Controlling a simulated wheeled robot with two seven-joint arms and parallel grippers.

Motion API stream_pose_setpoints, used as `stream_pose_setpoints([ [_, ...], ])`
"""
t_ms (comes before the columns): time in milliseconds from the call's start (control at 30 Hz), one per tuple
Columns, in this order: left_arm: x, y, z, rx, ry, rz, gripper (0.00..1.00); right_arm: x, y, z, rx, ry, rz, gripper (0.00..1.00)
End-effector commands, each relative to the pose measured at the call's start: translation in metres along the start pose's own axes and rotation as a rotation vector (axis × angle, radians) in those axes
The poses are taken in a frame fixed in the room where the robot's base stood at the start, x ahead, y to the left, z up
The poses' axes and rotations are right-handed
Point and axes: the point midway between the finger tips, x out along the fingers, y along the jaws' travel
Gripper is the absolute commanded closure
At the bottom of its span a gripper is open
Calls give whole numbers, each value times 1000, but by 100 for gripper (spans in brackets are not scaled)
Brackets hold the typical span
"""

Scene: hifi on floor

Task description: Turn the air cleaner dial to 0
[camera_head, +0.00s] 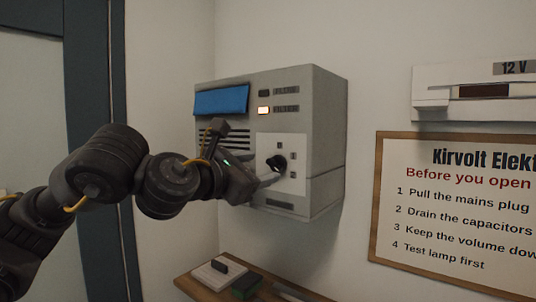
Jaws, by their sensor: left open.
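The air cleaner (328,130) is a grey box on the wall, with side vents, a blue cloth or flap at its upper left and a lit indicator on its front. Its black dial (277,163) sits on a white plate (297,146) with small number marks, too small to read. My left gripper (269,179) is open, with its fingertips at the lower left of the dial. I cannot tell whether they touch it. The gripper and wrist hide the left part of the plate. My right gripper is not in view.
A wooden shelf (190,284) below holds a white switch-like block (218,271) and a dark green item (246,286). A framed sign (455,215) and a white 12 V unit (436,101) are on the right wall. A dark door frame (96,130) stands at left.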

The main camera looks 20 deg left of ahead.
Motion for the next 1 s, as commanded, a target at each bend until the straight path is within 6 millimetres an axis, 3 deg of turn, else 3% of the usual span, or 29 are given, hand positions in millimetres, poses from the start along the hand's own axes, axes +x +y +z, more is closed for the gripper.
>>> stream_pose_setpoints([
  [100, 20, 1, 2, -2, 5, 0, 41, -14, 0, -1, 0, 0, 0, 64],
  [300, 39, 0, 0, -1, 2, 0, 41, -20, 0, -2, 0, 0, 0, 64],
  [667, 43, 0, 0, 1, 0, 1, 43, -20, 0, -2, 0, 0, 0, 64],
  [1000, 42, 0, 0, 0, 0, 2, 86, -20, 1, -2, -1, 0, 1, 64],
])
